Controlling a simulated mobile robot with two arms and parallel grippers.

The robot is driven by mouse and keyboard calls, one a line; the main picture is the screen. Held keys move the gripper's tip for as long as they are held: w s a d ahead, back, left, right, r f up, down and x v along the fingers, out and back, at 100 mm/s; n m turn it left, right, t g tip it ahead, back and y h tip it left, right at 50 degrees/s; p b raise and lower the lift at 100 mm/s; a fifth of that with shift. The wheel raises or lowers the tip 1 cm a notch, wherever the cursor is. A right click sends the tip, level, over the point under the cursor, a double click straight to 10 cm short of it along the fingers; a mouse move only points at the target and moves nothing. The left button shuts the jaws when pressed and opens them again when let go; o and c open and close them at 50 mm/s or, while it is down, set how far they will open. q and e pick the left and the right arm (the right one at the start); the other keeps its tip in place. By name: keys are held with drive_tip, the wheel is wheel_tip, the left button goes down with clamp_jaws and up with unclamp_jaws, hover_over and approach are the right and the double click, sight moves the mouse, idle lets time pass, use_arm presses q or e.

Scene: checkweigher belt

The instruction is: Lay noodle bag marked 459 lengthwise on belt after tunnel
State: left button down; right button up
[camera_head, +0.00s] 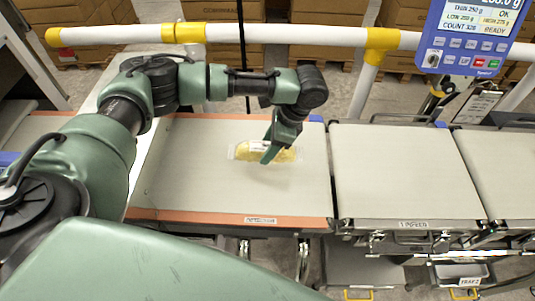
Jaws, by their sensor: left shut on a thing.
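A yellow noodle bag (285,155) in clear wrapping with a white label shows over the pale belt with orange edges (190,180). Its long side runs left to right in the picture. Its number is too small to read. My left gripper (270,153) reaches down from above and is shut on the bag, covering part of its middle. A faint shadow lies on the belt just below the bag; I cannot tell how far the bag is above the belt. My right gripper is not in view. I cannot make out a tunnel.
Two more pale belt sections (400,170) (495,155) continue to the right, with narrow gaps between. A white and yellow rail (290,33) runs behind the belts. A blue display (470,38) hangs at top right. Cardboard boxes (220,10) stand behind. The belt around the bag is clear.

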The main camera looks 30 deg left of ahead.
use_arm(q)
wheel_tip(320, 180, down, 4)
drive_tip(key=shift+r+p, duration=0.2)
drive_tip(key=shift+p, duration=0.1)
drive_tip(key=shift+f, duration=0.4)
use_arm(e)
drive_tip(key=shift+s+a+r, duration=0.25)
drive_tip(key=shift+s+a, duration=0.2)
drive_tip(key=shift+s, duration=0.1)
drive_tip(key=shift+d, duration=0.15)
use_arm(q)
drive_tip(key=c, duration=0.6)
unclamp_jaws()
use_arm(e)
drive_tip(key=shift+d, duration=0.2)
